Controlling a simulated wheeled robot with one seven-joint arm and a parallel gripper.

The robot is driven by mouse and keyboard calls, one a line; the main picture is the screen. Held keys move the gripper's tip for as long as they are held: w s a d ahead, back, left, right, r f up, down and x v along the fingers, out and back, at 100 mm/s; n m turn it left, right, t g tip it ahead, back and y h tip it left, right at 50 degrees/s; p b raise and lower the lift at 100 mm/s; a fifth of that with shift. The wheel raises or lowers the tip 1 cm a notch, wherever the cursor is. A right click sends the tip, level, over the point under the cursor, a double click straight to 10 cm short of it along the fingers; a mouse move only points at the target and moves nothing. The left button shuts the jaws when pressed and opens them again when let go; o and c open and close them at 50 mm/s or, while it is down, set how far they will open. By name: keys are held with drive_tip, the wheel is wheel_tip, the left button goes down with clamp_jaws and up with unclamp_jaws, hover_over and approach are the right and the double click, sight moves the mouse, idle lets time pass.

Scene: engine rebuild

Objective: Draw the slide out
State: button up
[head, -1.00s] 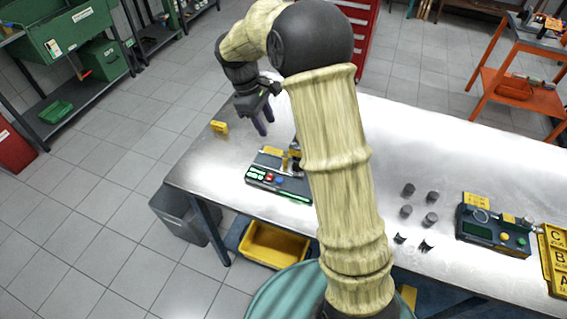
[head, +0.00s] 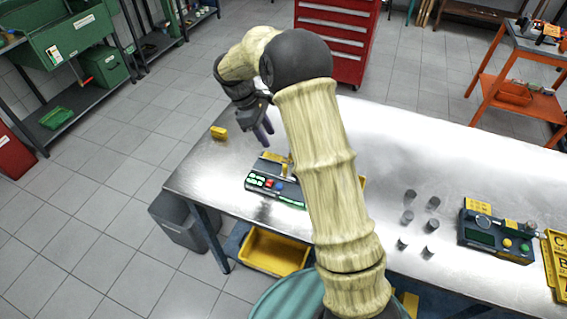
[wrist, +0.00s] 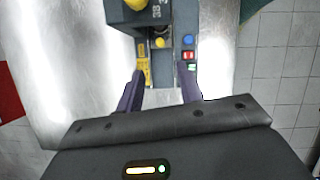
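The dark bench device (head: 258,183) sits near the left end of the metal table, with green, red and blue buttons on its front. In the wrist view the device (wrist: 187,75) has a pale rail (wrist: 163,72) along its middle, with a yellow strip (wrist: 143,72) beside it. I cannot tell for sure which part is the slide. My gripper (head: 265,134) points down just beyond the device. The wrist view shows my gripper (wrist: 160,92) open, its dark fingers apart with nothing held between them. My arm hides the device's right side in the head view.
A yellow block (head: 218,133) stands at the table's left edge. Several grey cylinders (head: 408,217) and a second device with a yellow top (head: 478,207) are on the right. The table (head: 385,140) is clear behind them. A red drawer cabinet (head: 333,45) stands behind.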

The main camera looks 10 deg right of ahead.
sight(284, 165)
drive_tip(key=p+x, duration=0.2)
drive_tip(key=x, duration=1.1)
drive_tip(key=shift+s+f, duration=0.1)
drive_tip(key=shift+f, duration=0.1)
clamp_jaws()
